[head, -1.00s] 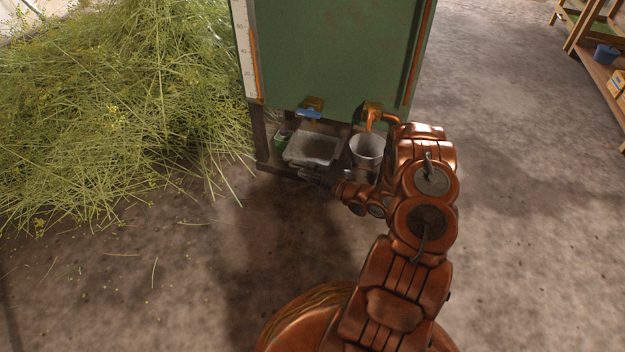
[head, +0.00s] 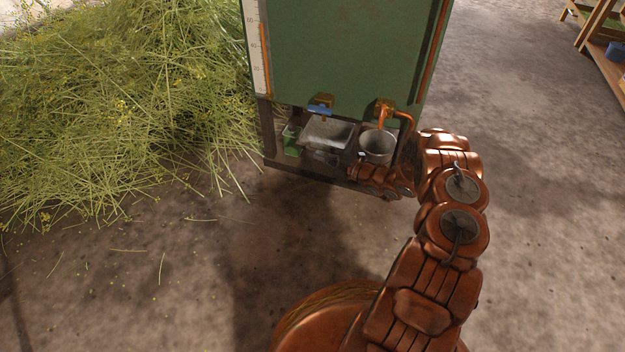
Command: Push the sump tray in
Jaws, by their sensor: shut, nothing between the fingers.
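The sump tray (head: 326,133) is a shallow grey metal tray low in the frame under the green tank, below a brass tap with a blue handle (head: 320,109). Its front part shows; its back is in shadow under the tank. My gripper (head: 328,159) is small and dark in the head view, low at the tray's front side. It is shut with nothing in it. I cannot tell whether the fingertips touch the tray.
A grey bucket (head: 376,147) stands right of the tray under a copper spout (head: 384,112), close to my wrist. A small green container (head: 291,140) is left of the tray. Cut herbs (head: 120,110) heap at left. The floor in front is clear.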

